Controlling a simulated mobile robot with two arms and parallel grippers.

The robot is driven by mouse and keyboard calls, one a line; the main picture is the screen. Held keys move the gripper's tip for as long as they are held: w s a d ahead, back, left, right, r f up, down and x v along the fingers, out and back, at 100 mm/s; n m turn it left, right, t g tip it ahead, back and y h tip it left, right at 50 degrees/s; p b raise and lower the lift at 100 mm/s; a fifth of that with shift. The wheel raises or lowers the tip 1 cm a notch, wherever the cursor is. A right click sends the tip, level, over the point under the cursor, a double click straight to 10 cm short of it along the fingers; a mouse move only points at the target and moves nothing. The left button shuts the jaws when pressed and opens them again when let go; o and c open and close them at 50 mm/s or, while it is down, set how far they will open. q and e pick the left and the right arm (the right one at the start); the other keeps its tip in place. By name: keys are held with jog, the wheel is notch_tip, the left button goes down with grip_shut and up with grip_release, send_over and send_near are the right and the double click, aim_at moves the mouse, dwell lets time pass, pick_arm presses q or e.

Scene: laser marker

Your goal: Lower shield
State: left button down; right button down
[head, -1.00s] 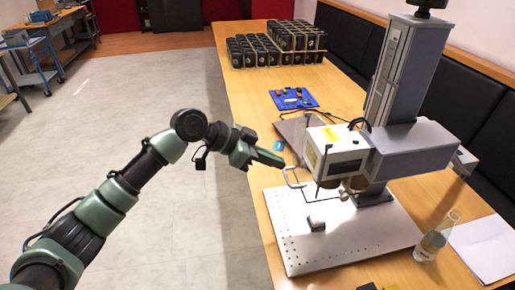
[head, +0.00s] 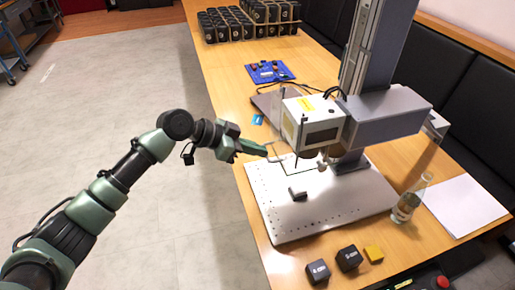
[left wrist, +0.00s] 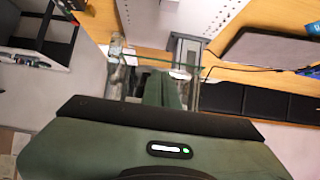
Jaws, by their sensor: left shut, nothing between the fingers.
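The laser marker's white head (head: 318,125) hangs from a grey arm over a perforated metal plate. A clear shield (head: 310,168) with thin dark edges hangs around and below the head, with a pale bracket-like handle (head: 273,153) on its left side. My left gripper (head: 264,152) is shut and empty, its green fingertips right beside the handle; I cannot tell if they touch. In the left wrist view the green fingers (left wrist: 163,92) point at clear panels and a thin edge line. My right gripper is out of view.
A small dark block (head: 298,193) lies on the plate (head: 330,215). A blue tray (head: 270,72) lies behind.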

pick_arm(q)
notch_tip(320, 180, down, 17)
jog(key=b, duration=1.1)
